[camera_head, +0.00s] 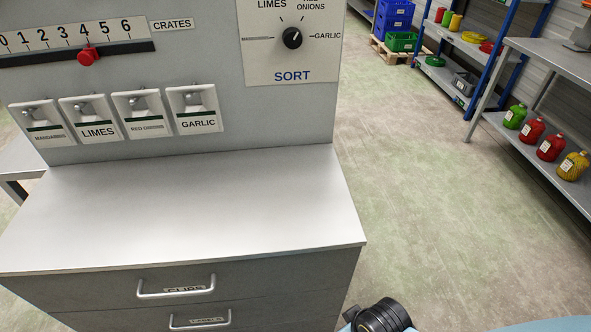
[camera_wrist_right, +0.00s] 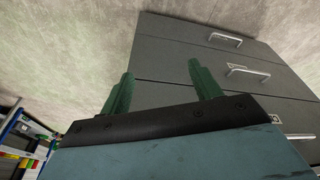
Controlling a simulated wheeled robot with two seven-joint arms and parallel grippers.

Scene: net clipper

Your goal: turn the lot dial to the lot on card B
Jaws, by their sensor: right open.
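A black dial (camera_head: 292,38) marked SORT sits on a pale plate (camera_head: 260,62) at the panel's upper right. Its labels read LIMES, ONIONS and GARLIC, with one at the left too slanted to read. The white pointer mark on the knob is too small to read surely. No card marked B shows, and no dial marked lot. My right gripper (camera_wrist_right: 158,85) shows in the right wrist view with two green fingers apart and nothing between them. It is away from the dial, near the drawers. My left gripper is not in view.
The panel has a CRATES slider with a red knob (camera_head: 88,57) near 4 and several labelled switches (camera_head: 194,108). A bare grey worktop (camera_head: 190,205) stands below, over drawers with handles (camera_head: 176,287). Shelves with jugs (camera_head: 551,147) stand at right; the floor between is clear.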

